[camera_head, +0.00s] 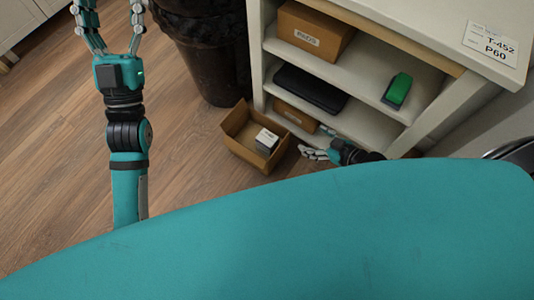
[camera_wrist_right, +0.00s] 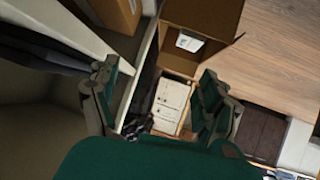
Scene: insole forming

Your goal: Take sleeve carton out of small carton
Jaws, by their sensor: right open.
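The small carton (camera_head: 234,121) is an open brown box on the wooden floor in front of the shelf. The sleeve carton (camera_head: 266,140), a small white and grey box, lies inside it. My right gripper (camera_head: 314,142) is just to the right of the carton, with its fingers apart and empty. In the right wrist view the small carton (camera_wrist_right: 212,14) is at the top, beyond the open fingers of my right gripper (camera_wrist_right: 156,92), and the white top of the sleeve carton (camera_wrist_right: 188,42) shows inside. My left gripper (camera_head: 109,20) is at the upper left, open and empty, away from the carton.
A white shelf unit (camera_head: 347,65) stands close behind and right of the carton. It holds a brown box (camera_head: 314,32), a black case (camera_head: 311,88), a green item (camera_head: 398,89) and a lower brown box (camera_head: 296,116). A dark bin (camera_head: 210,50) stands behind the carton. Floor at left is clear.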

